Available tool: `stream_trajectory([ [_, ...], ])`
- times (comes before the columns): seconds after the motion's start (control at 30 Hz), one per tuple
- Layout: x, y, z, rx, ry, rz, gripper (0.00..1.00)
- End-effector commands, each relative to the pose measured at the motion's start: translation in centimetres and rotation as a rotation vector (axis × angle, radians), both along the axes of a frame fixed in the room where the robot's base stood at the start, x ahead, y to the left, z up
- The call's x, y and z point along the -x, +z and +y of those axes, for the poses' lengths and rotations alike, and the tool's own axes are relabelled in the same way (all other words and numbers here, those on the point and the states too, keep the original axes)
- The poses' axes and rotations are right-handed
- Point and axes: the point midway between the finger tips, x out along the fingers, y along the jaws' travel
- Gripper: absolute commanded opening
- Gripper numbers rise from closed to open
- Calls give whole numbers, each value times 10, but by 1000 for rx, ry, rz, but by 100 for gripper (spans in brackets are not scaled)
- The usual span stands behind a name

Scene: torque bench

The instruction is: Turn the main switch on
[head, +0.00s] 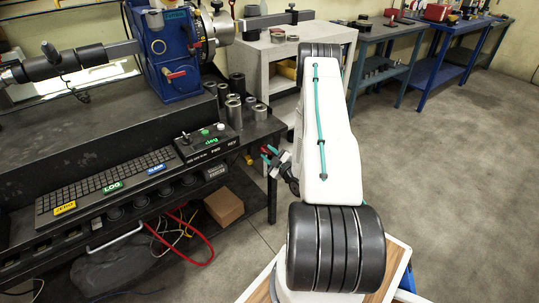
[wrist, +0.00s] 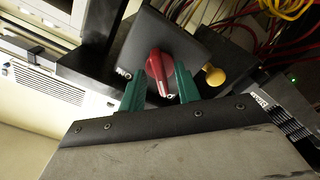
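A red switch handle (wrist: 156,64) sits on a dark box (wrist: 180,42) in the wrist view. My gripper (wrist: 159,82) has its two green fingers apart, one on each side of the red handle. I cannot tell whether they touch it. In the head view my gripper (head: 271,155) is at the right end of the dark bench, small and partly hidden by my arm. The switch cannot be made out clearly there.
A yellow knob (wrist: 215,76) is close to the right finger, with red and yellow cables (wrist: 262,22) behind. The dark bench (head: 75,135) carries a blue machine (head: 165,50), a keyboard (head: 105,187) and a control panel (head: 207,143). Open floor (head: 450,170) lies to the right.

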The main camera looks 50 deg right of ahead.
Motion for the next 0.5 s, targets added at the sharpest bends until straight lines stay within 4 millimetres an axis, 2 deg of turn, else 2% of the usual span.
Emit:
stream_trajectory([
  [0.1,0,0,0,0,0,0,33],
  [0.2,0,0,0,0,0,0,5],
  [0.23,0,0,0,0,0,0,0],
  [0.5,1,0,0,-8,-1,-1,0],
])
